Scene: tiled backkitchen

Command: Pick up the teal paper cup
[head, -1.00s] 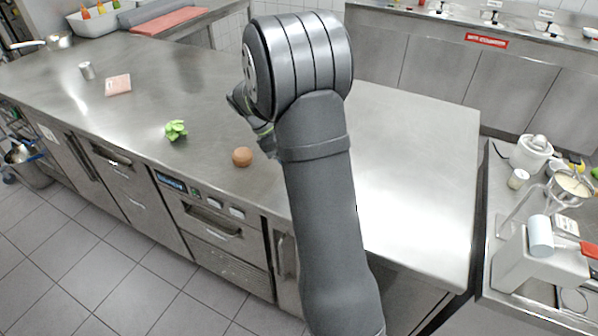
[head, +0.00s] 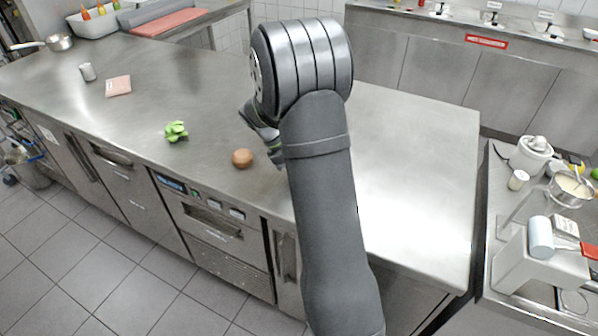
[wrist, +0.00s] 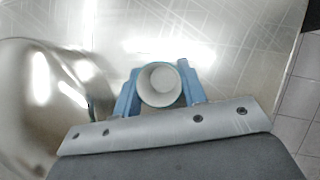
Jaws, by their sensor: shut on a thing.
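The paper cup (wrist: 160,85) is seen from above in the wrist view, with its pale open mouth facing the camera and a thin teal edge at the rim. My gripper (wrist: 159,70) has its blue fingers on either side of the cup, and they are shut on it. In the head view my arm hides the cup, and only part of my gripper (head: 262,133) shows to the left of the arm. I cannot tell whether the cup touches the worktop.
The steel worktop (head: 420,150) is clear to the right of my arm. A brown round item (head: 242,158) lies close left of my gripper, with a green leafy item (head: 176,131) farther left. A shiny rounded metal object (wrist: 45,100) stands left of the cup in the wrist view.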

